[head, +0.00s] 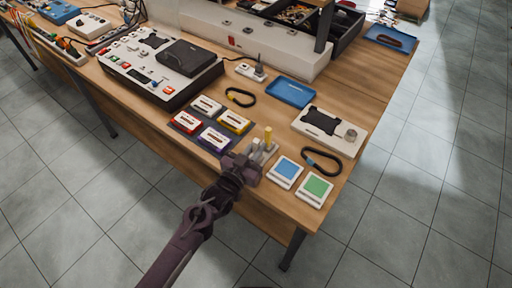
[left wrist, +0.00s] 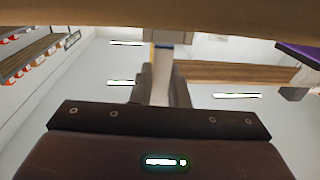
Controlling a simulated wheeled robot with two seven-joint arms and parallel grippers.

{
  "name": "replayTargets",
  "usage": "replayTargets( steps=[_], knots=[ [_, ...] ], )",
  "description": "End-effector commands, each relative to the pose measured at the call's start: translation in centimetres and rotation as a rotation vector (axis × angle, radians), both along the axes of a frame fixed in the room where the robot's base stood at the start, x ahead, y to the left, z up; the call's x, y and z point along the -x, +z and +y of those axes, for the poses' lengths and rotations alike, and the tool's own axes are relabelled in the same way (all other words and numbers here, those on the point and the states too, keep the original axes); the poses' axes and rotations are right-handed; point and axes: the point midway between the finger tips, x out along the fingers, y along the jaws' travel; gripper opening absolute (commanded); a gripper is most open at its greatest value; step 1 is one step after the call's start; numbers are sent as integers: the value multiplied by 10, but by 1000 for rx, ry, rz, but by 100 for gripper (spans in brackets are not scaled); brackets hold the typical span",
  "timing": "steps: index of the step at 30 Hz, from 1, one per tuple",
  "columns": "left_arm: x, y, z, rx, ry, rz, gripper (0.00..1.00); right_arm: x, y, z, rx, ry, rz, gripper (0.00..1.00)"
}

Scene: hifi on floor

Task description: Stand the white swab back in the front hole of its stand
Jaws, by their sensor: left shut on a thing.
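My left gripper (head: 250,164) is at the table's front edge, close against the near side of the small grey stand (head: 268,153). A yellow upright piece (head: 268,136) stands in the stand. In the left wrist view my left gripper (left wrist: 161,82) is shut on the white swab (left wrist: 160,88), a pale upright shaft between the fingers with a blue band near its upper end. In the head view the swab is too small to make out surely against the stand. Whether its end is in the front hole is hidden. My right gripper is not in view.
Four labelled cartridges, one purple (head: 215,138), lie left of the stand. A blue-faced tile (head: 286,170) and a green-faced tile (head: 315,187) lie right of it. A black strap (head: 322,162) and a white device (head: 328,130) are behind. Bare wood (head: 262,109) shows behind the stand.

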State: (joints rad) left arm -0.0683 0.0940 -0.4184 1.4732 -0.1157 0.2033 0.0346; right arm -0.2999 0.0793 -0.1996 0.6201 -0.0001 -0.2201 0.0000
Motion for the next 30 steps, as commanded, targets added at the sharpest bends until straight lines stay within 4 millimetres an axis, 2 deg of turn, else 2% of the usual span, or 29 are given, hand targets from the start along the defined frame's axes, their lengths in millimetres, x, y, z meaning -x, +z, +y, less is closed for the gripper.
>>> replayTargets(
  steps=[22,23,24,28,30],
  knots=[
    [0,-6,0,0,0,0,0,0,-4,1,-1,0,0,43],
    [0,-6,0,0,0,0,17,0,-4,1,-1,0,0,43],
    [0,-6,0,0,0,0,22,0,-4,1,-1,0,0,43],
    [0,-6,0,0,0,0,39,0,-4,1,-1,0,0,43],
    [0,-6,0,0,0,0,40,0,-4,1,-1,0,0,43]
  ],
)
